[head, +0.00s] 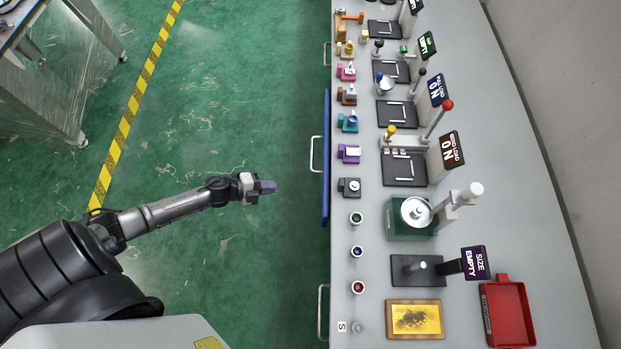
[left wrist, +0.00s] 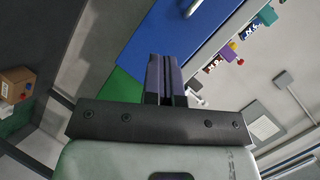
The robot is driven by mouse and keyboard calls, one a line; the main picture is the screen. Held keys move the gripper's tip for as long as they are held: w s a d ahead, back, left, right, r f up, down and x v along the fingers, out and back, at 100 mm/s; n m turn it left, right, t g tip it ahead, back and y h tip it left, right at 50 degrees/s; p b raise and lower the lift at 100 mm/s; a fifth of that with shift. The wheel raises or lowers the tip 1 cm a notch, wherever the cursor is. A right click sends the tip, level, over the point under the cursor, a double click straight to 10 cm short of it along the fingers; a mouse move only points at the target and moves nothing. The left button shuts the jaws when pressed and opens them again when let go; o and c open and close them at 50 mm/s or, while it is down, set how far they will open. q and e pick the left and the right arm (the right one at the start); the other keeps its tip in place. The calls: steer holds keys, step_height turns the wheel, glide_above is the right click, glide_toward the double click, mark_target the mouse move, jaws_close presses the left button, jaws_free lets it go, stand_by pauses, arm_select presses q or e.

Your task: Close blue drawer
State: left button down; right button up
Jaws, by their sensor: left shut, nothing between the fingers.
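The blue drawer (head: 326,205) shows in the head view as a narrow blue front along the left edge of the grey counter. Its front stands slightly out past that edge, and its pale handle (head: 312,154) sticks out to the left. The blue front (left wrist: 185,35) also fills the upper middle of the left wrist view. My left gripper (head: 268,187) is shut and empty, left of the drawer and apart from it. Its dark purple fingers (left wrist: 165,75) lie together in the left wrist view, pointing towards the blue front. My right gripper is not in view.
The counter (head: 510,200) carries several small machines, coloured parts and a red tray (head: 508,310). Another drawer handle (head: 323,310) is nearer the bottom. The green floor (head: 230,90) between the counter and the yellow-black stripe (head: 130,110) is clear. A metal table (head: 50,70) stands upper left.

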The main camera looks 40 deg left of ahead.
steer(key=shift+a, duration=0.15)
arm_select(q)
steer(key=s+d+r+m+g+h, duration=0.1)
steer(key=s+d+m+g+h, duration=0.2)
steer(key=m, duration=0.5)
arm_select(e)
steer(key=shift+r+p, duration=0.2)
steer(key=shift+p, duration=0.1)
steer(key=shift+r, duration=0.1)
arm_select(q)
steer(key=w+d+f+h, duration=0.1)
steer(key=w+d+f, duration=0.1)
steer(key=w+d, duration=0.6)
steer(key=d, duration=0.3)
steer(key=shift+w+d+f+t, duration=0.15)
steer(key=shift+w+f+t, duration=0.2)
steer(key=shift+w+t, duration=0.05)
